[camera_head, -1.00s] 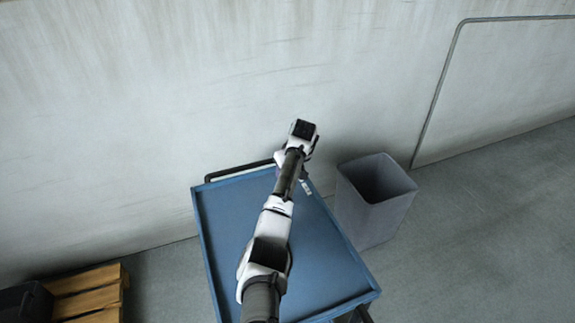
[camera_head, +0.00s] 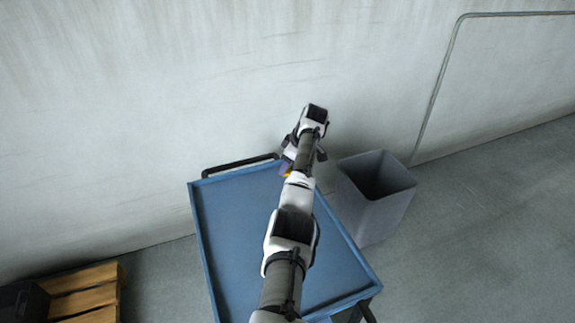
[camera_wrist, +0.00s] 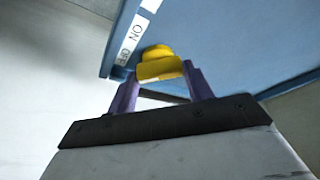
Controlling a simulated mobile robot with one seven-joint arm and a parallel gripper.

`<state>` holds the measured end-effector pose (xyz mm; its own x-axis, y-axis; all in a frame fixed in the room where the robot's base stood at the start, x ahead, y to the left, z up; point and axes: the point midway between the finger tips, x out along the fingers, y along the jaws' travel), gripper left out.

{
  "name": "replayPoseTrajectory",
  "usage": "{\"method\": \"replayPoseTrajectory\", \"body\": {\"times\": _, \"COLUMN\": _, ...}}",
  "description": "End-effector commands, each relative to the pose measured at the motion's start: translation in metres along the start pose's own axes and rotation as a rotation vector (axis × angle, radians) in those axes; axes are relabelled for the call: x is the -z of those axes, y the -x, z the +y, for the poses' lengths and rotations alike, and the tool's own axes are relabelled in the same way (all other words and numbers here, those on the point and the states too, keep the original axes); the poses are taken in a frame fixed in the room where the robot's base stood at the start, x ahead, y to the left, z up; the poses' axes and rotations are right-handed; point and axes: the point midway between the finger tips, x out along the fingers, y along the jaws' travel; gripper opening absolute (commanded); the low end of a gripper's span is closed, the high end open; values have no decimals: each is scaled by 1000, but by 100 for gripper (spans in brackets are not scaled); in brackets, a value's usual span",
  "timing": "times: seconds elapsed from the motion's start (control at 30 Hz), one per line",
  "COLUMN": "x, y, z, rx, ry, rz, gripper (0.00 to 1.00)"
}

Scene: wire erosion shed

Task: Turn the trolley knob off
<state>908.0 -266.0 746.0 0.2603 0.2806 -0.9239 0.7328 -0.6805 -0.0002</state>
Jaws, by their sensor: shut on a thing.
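The yellow trolley knob (camera_wrist: 157,62) sits on the blue trolley face in the wrist view, next to a white label strip (camera_wrist: 131,38) reading OFF and ON. My gripper (camera_wrist: 160,76) has its two purple fingers on either side of the knob, shut on it. The knob's lower part is hidden between the fingers, and I cannot tell which word it points to. In the head view, the blue trolley (camera_head: 235,225) stands below my arm. My gripper (camera_head: 284,168) shows only as a purple and yellow patch at its far edge, mostly hidden by my arm.
A grey bin (camera_head: 365,205) stands close to the trolley's right side. A black handle (camera_head: 240,164) runs along the trolley's far edge, near the pale wall (camera_head: 150,90). A wooden pallet (camera_head: 85,292) lies at lower left. Floor at the right is clear.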

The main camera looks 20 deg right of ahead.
Motion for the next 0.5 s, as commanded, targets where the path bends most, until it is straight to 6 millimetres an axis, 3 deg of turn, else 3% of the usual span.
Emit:
{"method": "replayPoseTrajectory", "body": {"times": 0.47, "x": 1, "y": 1, "z": 0, "rx": 5, "ry": 14, "rz": 0, "gripper": 28}}
{"method": "replayPoseTrajectory", "body": {"times": 0.5, "x": 1, "y": 1, "z": 0, "rx": 5, "ry": 14, "rz": 0, "gripper": 55}}
